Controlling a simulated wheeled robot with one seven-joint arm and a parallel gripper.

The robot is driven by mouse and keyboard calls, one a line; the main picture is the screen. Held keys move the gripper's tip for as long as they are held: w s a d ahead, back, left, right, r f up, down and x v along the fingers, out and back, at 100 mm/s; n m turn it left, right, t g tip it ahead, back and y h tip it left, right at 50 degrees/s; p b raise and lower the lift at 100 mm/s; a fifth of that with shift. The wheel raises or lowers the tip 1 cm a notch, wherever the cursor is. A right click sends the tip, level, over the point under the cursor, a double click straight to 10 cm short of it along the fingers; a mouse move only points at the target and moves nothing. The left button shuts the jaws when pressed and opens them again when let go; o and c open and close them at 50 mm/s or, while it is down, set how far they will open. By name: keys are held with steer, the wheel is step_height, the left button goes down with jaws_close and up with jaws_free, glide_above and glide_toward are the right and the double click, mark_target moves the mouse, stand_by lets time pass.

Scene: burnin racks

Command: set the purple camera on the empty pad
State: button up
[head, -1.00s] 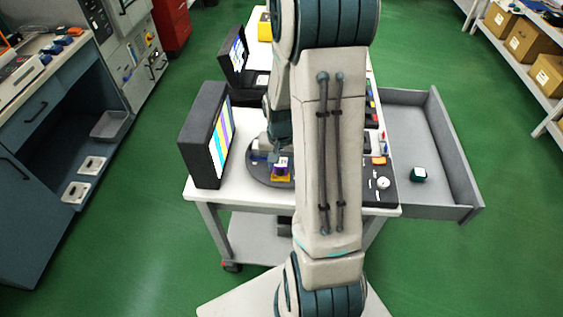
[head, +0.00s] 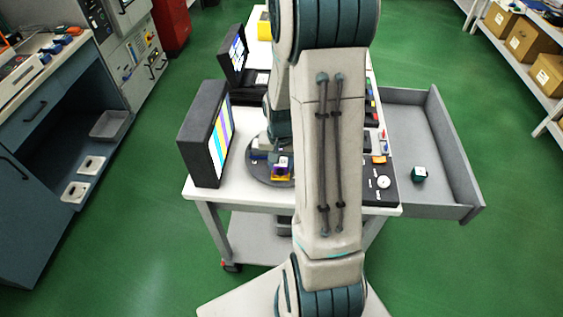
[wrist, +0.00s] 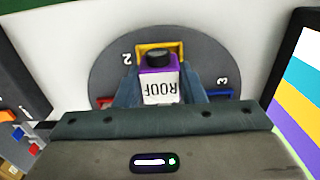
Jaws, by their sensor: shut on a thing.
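The purple camera (wrist: 159,86), with a black round top and a white label, is between the two fingers of my gripper (wrist: 158,80) in the wrist view. The gripper is shut on it. The camera overlaps the yellow-framed pad (wrist: 178,48) by the number 2 on a grey round turntable (wrist: 110,62); I cannot tell whether it touches the pad. A blue pad (wrist: 222,94) by the number 3 and a red pad (wrist: 104,102) are partly hidden by the gripper. In the head view the purple camera (head: 282,162) shows above the yellow pad (head: 281,177), left of my arm.
A monitor with coloured stripes (head: 207,135) stands at the left of the white table (head: 235,188). A dark control panel (head: 382,190) lies at the right. An open grey drawer (head: 440,150) holds a dark green cube (head: 418,174).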

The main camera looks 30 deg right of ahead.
steer(key=shift+f+b, duration=0.4)
steer(key=shift+f, duration=0.15)
steer(key=o, duration=1.1)
steer(key=shift+r, duration=0.1)
step_height(320, 180, up, 14)
steer(key=shift+b, duration=0.3)
steer(key=s+a+r+n+t, duration=0.1)
steer(key=s+a+r+n, duration=0.1)
steer(key=s+a, duration=0.4)
steer(key=s+a+r+n+t, duration=0.2)
steer(key=s+a+r+n, duration=0.1)
steer(key=s+a+n, duration=0.2)
steer(key=shift+s+a+r, duration=0.2)
steer(key=shift+s+a, duration=0.15)
steer(key=shift+s, duration=0.5)
